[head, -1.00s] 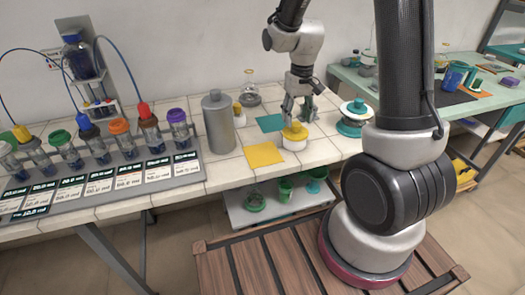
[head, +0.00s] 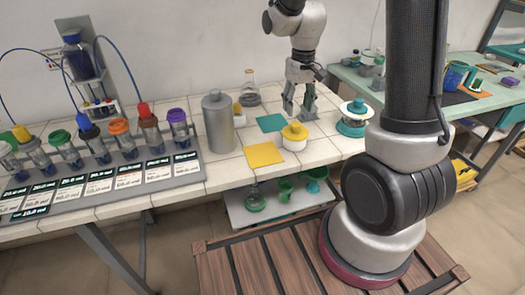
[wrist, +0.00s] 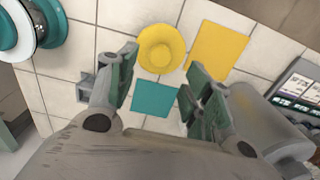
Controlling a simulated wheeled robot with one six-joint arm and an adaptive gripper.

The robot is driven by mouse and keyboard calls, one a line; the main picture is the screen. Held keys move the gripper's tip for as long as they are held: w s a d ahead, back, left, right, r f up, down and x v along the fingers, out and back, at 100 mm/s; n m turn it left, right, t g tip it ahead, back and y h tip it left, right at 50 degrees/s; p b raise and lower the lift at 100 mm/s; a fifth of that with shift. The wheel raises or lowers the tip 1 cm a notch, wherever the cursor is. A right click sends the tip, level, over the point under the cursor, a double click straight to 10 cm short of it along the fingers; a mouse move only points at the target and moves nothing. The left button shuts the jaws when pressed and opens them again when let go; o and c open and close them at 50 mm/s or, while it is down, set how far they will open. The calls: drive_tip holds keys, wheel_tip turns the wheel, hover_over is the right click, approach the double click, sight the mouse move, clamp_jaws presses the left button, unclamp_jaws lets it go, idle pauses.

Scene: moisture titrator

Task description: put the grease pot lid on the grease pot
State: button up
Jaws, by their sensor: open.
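The grease pot (head: 294,145) is a low white pot standing on the tiled bench, right of the yellow mat. The yellow grease pot lid (head: 295,131) with its small knob sits on top of it and looks level. In the wrist view the lid (wrist: 162,48) is a round yellow disc that hides most of the pot. My gripper (head: 298,104) is open and empty, above and slightly behind the lid, apart from it. In the wrist view my gripper (wrist: 160,88) shows its two fingers spread wide, with the lid beyond the fingertips.
A yellow mat (head: 264,154) and a teal mat (head: 270,123) lie flat beside the pot. A grey bottle (head: 219,125) stands left, a flask (head: 250,90) behind. A teal-and-white round item (head: 354,118) stands right. A vial rack (head: 110,165) fills the left bench.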

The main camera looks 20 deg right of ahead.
drive_tip(key=shift+r, duration=0.6)
wheel_tip(320, 180, up, 12)
drive_tip(key=s+d+r+t, duration=0.1)
drive_tip(key=s+t, duration=0.1)
drive_tip(key=s, duration=0.8)
drive_tip(key=s+d+r+t, duration=0.2)
drive_tip(key=s, duration=0.9)
drive_tip(key=shift+s, duration=0.1)
idle(1.8)
